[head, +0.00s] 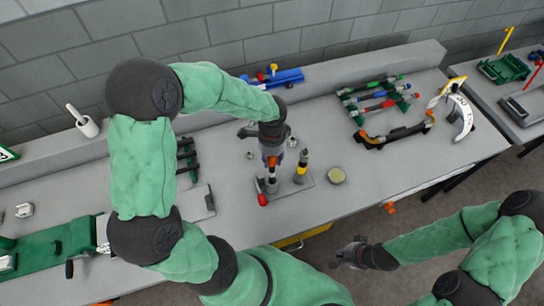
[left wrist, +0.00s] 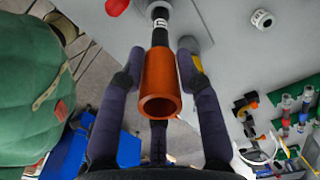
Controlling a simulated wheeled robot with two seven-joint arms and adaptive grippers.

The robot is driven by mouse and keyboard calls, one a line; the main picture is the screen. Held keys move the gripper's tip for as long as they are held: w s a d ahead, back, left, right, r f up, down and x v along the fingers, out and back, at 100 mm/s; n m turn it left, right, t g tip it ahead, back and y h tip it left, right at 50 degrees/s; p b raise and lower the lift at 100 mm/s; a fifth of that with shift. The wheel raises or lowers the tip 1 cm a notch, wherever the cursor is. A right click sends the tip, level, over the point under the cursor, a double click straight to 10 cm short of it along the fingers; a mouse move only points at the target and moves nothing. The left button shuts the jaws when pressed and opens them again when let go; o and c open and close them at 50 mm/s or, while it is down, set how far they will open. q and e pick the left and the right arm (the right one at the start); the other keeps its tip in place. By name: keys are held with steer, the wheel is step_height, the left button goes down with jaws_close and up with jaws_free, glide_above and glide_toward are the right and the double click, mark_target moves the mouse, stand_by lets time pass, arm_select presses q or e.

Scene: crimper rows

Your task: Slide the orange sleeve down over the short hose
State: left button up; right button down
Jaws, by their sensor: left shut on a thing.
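My left gripper (head: 272,148) points down over a small fixture and is shut on the orange sleeve (head: 272,162). In the left wrist view the sleeve (left wrist: 160,82) is a short orange tube between the two dark fingers (left wrist: 160,80), with its near end open and hollow. The short hose (left wrist: 160,36), black with a white marked band, is in line with the sleeve's far end. I cannot tell whether its tip is inside the sleeve or only meets it. In the head view the hose is mostly hidden. My right gripper (head: 345,255) is empty, low and away from the fixture.
The fixture's grey plate (head: 298,199) also carries a yellow-and-black tool (head: 302,166). A red knob (head: 263,199) is at its front. A round tin (head: 336,176) stands to its right. A tool rack (head: 378,96) is at the back right. Bare table lies right of the tin.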

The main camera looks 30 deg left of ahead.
mark_target(272, 172)
arm_select(q)
steer(key=shift+f+b, duration=3.7)
steer(key=shift+f, duration=1.25)
steer(key=o, duration=1)
steer(key=shift+r, duration=0.1)
step_height(272, 172, up, 12)
